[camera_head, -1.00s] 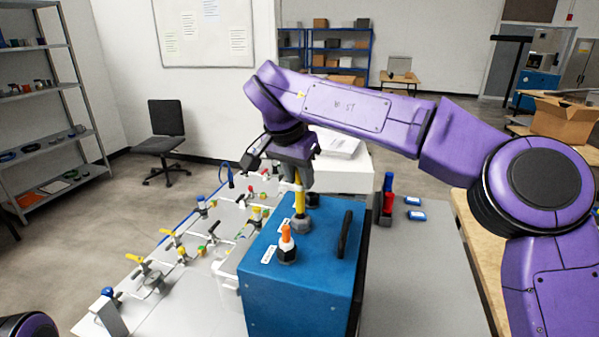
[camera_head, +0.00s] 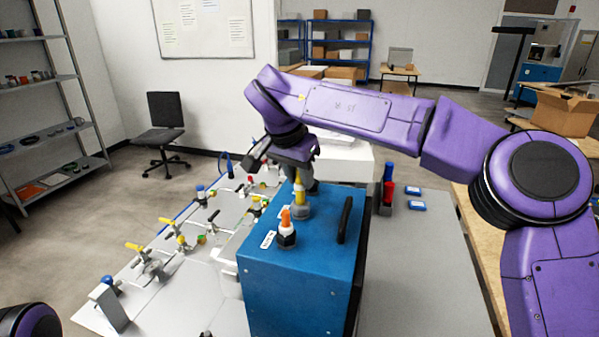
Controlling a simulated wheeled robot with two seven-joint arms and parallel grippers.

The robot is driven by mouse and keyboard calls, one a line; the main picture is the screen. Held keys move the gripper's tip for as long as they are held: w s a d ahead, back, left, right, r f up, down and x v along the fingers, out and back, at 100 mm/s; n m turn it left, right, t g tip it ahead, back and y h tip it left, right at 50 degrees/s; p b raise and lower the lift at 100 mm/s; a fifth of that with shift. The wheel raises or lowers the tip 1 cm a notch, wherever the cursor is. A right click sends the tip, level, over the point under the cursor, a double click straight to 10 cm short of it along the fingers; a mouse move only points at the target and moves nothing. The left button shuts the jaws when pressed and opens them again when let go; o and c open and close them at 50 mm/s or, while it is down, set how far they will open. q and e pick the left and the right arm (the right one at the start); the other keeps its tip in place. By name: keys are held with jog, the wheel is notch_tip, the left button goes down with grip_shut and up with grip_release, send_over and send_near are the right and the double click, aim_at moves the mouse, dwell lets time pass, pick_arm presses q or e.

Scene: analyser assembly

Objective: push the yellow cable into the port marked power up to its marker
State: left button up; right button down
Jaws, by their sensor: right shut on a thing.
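My right gripper (camera_head: 299,174) is shut on the yellow cable (camera_head: 299,192) above the blue box. The cable points down and stands about upright. Its lower end meets a grey round port (camera_head: 301,211) on top of the blue box (camera_head: 293,272). How deep it sits, and its marker, cannot be made out. An orange-tipped plug (camera_head: 286,231) stands in a second port nearer the front. A white label (camera_head: 268,240) lies beside that port, too small to read. My left gripper is out of view.
A black handle (camera_head: 345,226) rises from the box's right side. A board with valves and pipes (camera_head: 181,284) lies to the left. The grey table there (camera_head: 420,275) is clear.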

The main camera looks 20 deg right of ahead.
jog(key=shift+s+f, duration=0.1)
jog(key=shift+f, duration=0.4)
jog(key=shift+w+f+b, duration=0.2)
jog(key=shift+f+b, duration=0.1)
jog(key=shift+f, duration=0.05)
jog(key=shift+s+f, duration=0.1)
jog(key=shift+f, duration=0.15)
jog(key=shift+f, duration=0.3)
jog(key=c, duration=1.2)
grip_release()
jog(key=o, duration=0.4)
